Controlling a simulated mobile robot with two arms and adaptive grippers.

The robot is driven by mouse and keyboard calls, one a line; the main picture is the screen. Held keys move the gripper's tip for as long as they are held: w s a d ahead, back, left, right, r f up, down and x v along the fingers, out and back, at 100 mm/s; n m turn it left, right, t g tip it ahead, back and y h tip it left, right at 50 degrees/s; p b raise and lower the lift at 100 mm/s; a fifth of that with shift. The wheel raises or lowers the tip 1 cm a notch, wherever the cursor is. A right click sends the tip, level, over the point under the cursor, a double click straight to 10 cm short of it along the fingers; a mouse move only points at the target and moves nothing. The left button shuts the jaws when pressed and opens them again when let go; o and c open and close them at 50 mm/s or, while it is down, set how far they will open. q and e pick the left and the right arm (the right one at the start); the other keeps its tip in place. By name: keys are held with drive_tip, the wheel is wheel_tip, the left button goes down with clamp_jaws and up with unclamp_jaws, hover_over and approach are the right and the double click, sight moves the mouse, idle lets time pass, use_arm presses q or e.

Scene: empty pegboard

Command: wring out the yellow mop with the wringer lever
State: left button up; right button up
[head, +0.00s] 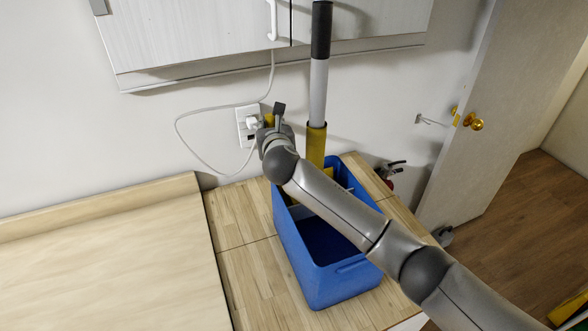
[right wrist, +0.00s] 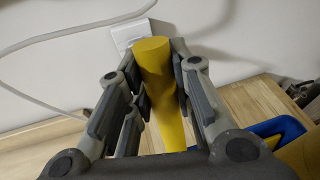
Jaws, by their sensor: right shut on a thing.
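A blue mop bucket (head: 340,280) stands on the wooden surface, with a divider inside. The mop (head: 318,90) stands upright in it, with a black grip, a pale shaft and a yellow lower sleeve; its head is hidden behind my right arm. My right gripper (head: 274,120) is at the bucket's far left side, left of the mop. In the right wrist view its fingers (right wrist: 158,80) are shut around the yellow wringer lever (right wrist: 158,62), near the lever's flat top end. Part of the blue bucket rim (right wrist: 282,128) shows at the right there. My left gripper is not in view.
A wall outlet (head: 247,122) with a plugged-in white cord is just behind my right gripper. A white cabinet (head: 200,35) hangs above. A pale wooden tabletop (head: 110,260) at left is clear. A fire extinguisher (head: 390,173) and a door (head: 500,100) are at right.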

drive_tip(key=shift+w+f+p, duration=0.2)
drive_tip(key=shift+f+p, duration=0.15)
drive_tip(key=shift+p, duration=0.1)
drive_tip(key=shift+w+a+f+g+p, duration=0.1)
drive_tip(key=shift+w+a+g+p, duration=0.2)
drive_tip(key=shift+w+g, duration=0.3)
drive_tip(key=shift+r, duration=0.25)
idle(0.5)
